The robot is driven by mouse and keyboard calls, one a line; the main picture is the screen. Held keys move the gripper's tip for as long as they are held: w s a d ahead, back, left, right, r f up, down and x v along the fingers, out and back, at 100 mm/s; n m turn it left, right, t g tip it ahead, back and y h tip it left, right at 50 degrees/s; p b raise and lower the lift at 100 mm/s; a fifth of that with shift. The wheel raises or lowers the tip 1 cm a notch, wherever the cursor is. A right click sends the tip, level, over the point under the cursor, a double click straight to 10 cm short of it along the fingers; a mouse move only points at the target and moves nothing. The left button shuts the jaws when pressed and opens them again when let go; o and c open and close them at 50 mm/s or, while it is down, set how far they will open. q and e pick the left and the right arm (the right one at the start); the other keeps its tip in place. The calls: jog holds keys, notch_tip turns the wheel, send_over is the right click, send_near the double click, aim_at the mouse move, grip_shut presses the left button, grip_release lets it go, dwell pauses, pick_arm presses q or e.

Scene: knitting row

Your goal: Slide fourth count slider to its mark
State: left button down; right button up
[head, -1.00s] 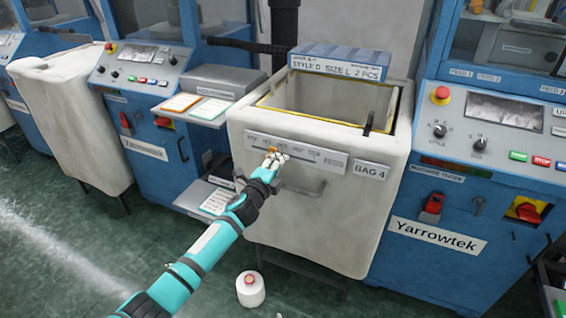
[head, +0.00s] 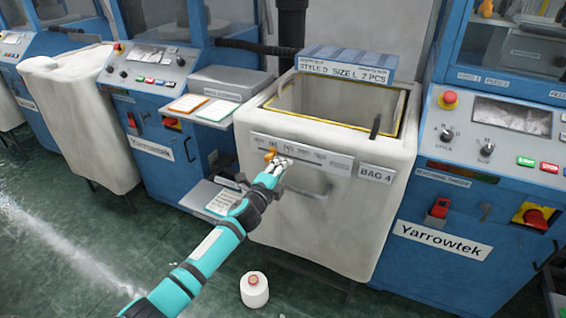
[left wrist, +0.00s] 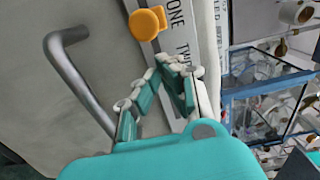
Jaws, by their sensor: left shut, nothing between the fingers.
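The fourth count slider is a strip (head: 325,157) with printed words on the front of the bin labelled BAG 4. Its orange knob (head: 270,155) is near the strip's left end. In the left wrist view the round orange knob (left wrist: 147,23) is beside the words ONE and TWO. My left gripper (head: 283,165) is shut and empty, just right of and below the knob. In the left wrist view its fingertips (left wrist: 180,66) are closed together, with a small visible gap to the knob. My right gripper is not in view.
A grey bar handle (left wrist: 75,75) sticks out of the bin front (head: 300,220) close to my left gripper. Blue machines (head: 450,230) stand on both sides. A white bottle (head: 254,290) stands on the green floor.

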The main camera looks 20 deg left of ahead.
pick_arm(q)
jog(key=s+p, duration=0.1)
jog(key=s, duration=0.5)
jog(key=shift+s+a+p, duration=0.15)
jog(key=shift+s+p, duration=0.25)
jog(key=s+f+n+g, duration=0.3)
jog(key=s+f, duration=0.3)
jog(key=f, duration=0.5)
jog(key=s+f+n+g+y+p, duration=0.1)
jog(key=s+f+n+g, duration=0.35)
jog(key=f, duration=0.75)
jog(key=s+f+n+g, duration=0.1)
jog(key=s+f, duration=0.7)
jog(key=f, duration=0.3)
jog(key=s+d+f+n+g, duration=0.1)
jog(key=s+f, duration=0.4)
jog(key=s, duration=0.7)
jog(key=s+d+f+n+g, duration=0.2)
jog(key=s+f+n+g, duration=0.2)
jog(key=s, duration=0.9)
jog(key=s+d+f+n+g+p, duration=0.1)
jog(key=s+d+f+n+g, duration=0.1)
jog(key=s+f, duration=0.6)
jog(key=s+g, duration=0.1)
jog(key=s, duration=0.4)
jog(key=shift+d, duration=0.15)
jog(key=shift+n+g, duration=0.25)
